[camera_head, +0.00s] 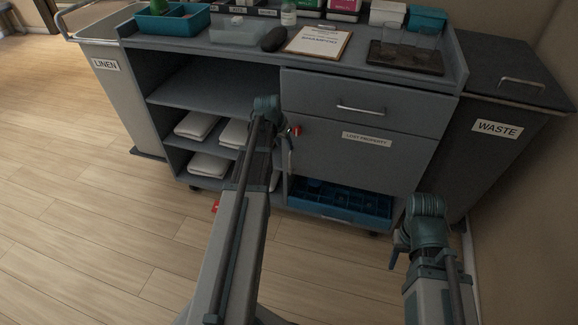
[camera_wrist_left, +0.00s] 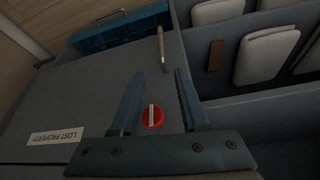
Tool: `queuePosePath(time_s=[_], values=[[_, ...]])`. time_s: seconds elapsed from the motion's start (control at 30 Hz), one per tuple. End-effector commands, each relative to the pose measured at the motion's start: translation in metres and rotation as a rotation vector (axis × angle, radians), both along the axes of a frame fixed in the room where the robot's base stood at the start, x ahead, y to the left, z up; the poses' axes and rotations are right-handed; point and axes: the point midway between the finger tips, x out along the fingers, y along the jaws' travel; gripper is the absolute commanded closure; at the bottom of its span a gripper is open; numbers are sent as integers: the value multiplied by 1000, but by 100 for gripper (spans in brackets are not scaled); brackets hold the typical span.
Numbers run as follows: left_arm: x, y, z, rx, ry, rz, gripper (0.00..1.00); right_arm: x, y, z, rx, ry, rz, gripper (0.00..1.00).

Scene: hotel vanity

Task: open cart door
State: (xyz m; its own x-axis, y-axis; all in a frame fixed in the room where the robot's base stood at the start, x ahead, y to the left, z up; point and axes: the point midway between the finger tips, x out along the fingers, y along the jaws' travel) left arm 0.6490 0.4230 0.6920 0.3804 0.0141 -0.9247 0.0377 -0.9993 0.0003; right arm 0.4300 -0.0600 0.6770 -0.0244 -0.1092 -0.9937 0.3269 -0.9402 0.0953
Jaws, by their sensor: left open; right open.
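The grey cart door (camera_head: 350,160) carries a LOST PROPERTY label (camera_head: 366,139) and looks flush with the cart front. Near its left edge is a round red knob (camera_head: 296,131); it also shows in the left wrist view (camera_wrist_left: 152,117), with a pale bar across it. A slim handle (camera_wrist_left: 161,45) stands out from the door beyond my fingertips. My left gripper (camera_wrist_left: 160,72) is open and empty in front of the door, its fingers either side of the knob in that view; contact cannot be told. My right gripper (camera_head: 397,250) is open and empty at lower right, away from the door.
A drawer (camera_head: 360,104) sits above the door and a blue tray (camera_head: 340,203) below it. Open shelves with folded towels (camera_head: 208,165) are to the left. A LINEN bin (camera_head: 120,100) and a WASTE bin (camera_head: 500,150) flank the cart. The floor at left is clear.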

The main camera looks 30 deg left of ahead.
Motion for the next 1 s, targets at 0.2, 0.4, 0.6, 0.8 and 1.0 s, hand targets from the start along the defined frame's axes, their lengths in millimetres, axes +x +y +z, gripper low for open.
queuePosePath(time_s=[0.2,0.4,0.6,0.8,1.0], values=[[1,3,-1,0,-4,2,55,0,0,-1,0,0,0,50],[4,3,-11,0,-3,2,55,0,0,-11,0,0,0,50],[12,3,-32,0,-2,2,55,0,0,-33,0,0,0,50],[23,4,-61,0,-2,2,55,0,0,-61,0,0,0,50],[35,4,-89,1,-2,1,55,0,-1,-89,-4,-1,1,50]])
